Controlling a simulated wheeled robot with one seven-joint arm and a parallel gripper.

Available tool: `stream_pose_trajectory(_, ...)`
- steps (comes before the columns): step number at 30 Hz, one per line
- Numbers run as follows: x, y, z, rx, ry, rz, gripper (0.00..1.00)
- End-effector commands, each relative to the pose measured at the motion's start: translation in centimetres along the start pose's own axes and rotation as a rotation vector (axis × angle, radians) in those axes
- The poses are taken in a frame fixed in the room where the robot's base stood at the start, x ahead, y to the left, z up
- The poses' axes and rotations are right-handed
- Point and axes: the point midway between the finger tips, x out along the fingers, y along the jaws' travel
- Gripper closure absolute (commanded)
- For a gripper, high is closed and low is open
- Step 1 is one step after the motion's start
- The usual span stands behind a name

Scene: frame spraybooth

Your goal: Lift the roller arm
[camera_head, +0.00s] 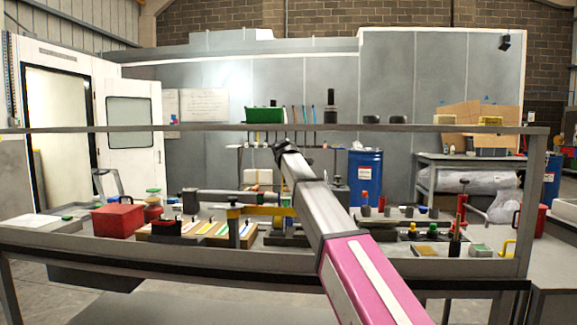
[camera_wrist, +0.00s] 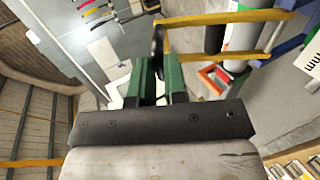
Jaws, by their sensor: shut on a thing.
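In the wrist view my gripper (camera_wrist: 158,65) shows its two green fingers close together, shut on a narrow dark part at the left end of a yellow bar frame. I take this yellow frame (camera_wrist: 222,18) to be the roller arm; grey and white cylinders stand beside and behind its bars. The exact contact between the fingertips is small and hard to see. In the head view my arm reaches over the bench from the lower right, and its far end hides the gripper. A grey horizontal roller (camera_head: 232,193) and a yellow bar (camera_head: 262,210) show left of my arm.
A long grey rail (camera_head: 400,128) runs above the bench. The bench holds a red box (camera_head: 117,220), coloured strips, dark fittings and small bottles. A blue drum (camera_head: 365,175) stands behind. Open floor shows at the lower left.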

Motion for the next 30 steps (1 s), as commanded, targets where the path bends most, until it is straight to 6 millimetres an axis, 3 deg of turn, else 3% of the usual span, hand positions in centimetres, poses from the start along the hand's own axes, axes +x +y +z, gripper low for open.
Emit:
stream_pose_trajectory(16,-0.43,-0.73,0.04,-0.004,-0.002,-0.013,1.00)
stream_pose_trajectory(18,-0.44,-0.77,0.05,-0.004,-0.002,-0.014,0.71)
stream_pose_trajectory(19,-0.44,-0.76,0.05,-0.004,-0.002,-0.014,0.62)
stream_pose_trajectory(30,-0.64,-0.47,0.05,-0.001,-0.001,-0.008,0.62)
